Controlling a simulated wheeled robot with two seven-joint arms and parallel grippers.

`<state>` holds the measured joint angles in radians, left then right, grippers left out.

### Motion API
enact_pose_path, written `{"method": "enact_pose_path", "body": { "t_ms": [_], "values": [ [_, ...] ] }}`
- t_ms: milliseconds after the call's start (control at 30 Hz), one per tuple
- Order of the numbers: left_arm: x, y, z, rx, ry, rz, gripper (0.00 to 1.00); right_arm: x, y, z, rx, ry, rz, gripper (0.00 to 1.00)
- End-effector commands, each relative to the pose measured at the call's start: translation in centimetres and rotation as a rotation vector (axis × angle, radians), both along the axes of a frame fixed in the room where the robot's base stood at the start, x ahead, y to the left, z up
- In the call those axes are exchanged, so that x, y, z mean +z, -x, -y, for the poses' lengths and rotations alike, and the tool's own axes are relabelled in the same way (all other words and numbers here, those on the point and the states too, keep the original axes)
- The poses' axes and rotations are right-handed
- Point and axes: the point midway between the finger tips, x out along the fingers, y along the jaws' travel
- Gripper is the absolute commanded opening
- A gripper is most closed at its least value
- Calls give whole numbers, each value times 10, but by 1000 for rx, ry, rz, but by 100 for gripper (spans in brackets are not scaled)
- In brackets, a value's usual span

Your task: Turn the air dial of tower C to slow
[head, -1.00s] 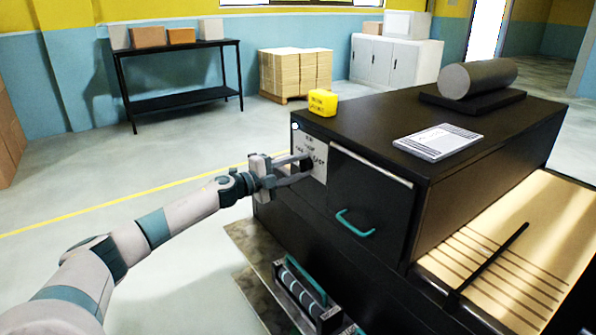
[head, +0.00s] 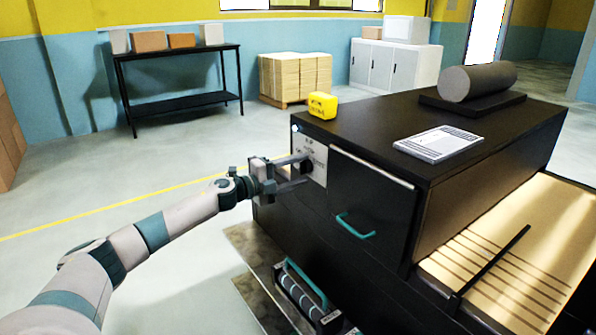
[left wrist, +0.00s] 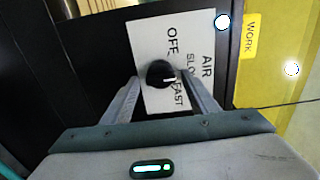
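The air dial (left wrist: 160,73) is a round black knob on a white plate (left wrist: 150,30) marked OFF, SLOW and FAST. Its pale mark points right in the left wrist view, roughly towards SLOW or between SLOW and FAST; I cannot tell exactly. In the head view the plate (head: 318,154) is on the black cabinet's left front. My left gripper (left wrist: 162,90) is open, one finger on each side of the dial, with gaps visible. It also shows at the plate in the head view (head: 306,171). No tower letter is legible. My right gripper is out of view.
The black cabinet (head: 400,110) has a door with a teal handle (head: 355,226) right of the plate. A yellow block (head: 322,105), a paper stack (head: 438,143) and a grey roll (head: 478,79) are on top. The floor (head: 180,270) left of the cabinet is clear.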

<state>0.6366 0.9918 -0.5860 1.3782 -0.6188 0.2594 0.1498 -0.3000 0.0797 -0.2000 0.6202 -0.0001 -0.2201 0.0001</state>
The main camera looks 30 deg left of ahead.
Motion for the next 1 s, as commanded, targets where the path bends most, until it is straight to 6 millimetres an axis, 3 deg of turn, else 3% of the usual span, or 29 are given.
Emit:
{"method": "enact_pose_path", "body": {
  "t_ms": [467,1000],
  "values": [
    [-1,11,-6,3,0,1,54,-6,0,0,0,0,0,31],
    [-4,77,-33,2,-1,-2,54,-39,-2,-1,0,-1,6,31]
  ]
}}
